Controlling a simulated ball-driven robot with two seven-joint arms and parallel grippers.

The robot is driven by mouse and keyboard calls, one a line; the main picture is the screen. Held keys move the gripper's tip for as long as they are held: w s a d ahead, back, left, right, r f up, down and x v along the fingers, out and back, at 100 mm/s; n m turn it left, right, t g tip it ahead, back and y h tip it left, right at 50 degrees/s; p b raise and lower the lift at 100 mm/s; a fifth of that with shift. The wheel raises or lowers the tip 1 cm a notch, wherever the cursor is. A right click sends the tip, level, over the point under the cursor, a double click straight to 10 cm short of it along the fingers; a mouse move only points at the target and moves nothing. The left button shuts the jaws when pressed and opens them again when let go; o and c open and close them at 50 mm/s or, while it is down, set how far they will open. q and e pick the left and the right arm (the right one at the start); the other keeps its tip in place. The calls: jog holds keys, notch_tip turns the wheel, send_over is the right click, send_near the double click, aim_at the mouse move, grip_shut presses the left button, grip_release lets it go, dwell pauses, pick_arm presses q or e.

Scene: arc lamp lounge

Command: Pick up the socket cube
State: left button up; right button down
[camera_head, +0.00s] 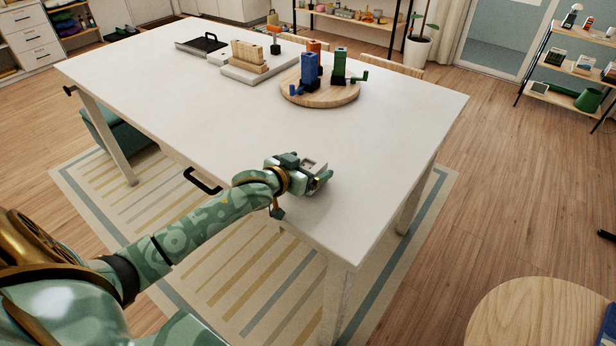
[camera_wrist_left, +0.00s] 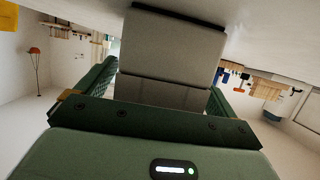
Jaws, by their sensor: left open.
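The socket cube (camera_head: 313,165) is a small pale grey block with a dark square opening on top. It sits near the front right edge of the white table (camera_head: 210,95). My left gripper (camera_head: 303,168) is at the cube, with its green fingers open on either side of it. In the left wrist view the cube (camera_wrist_left: 175,45) fills the space between the two open fingers of the gripper (camera_wrist_left: 164,78). I cannot tell whether either finger touches it. The cube's lower part is hidden by the gripper in the head view. My right gripper is not in view.
A round wooden board (camera_head: 322,99) holds blue and green pieces at the table's far right. A grey board (camera_head: 237,72) with wooden blocks and a black tray (camera_head: 203,43) lie at the back. The table's middle is clear. A round wooden top (camera_head: 535,315) stands lower right.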

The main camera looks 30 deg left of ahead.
pick_arm(q)
jog(key=shift+c, duration=0.6)
jog(key=c, duration=1)
jog(key=shift+c, duration=1)
jog(key=shift+r, duration=0.2)
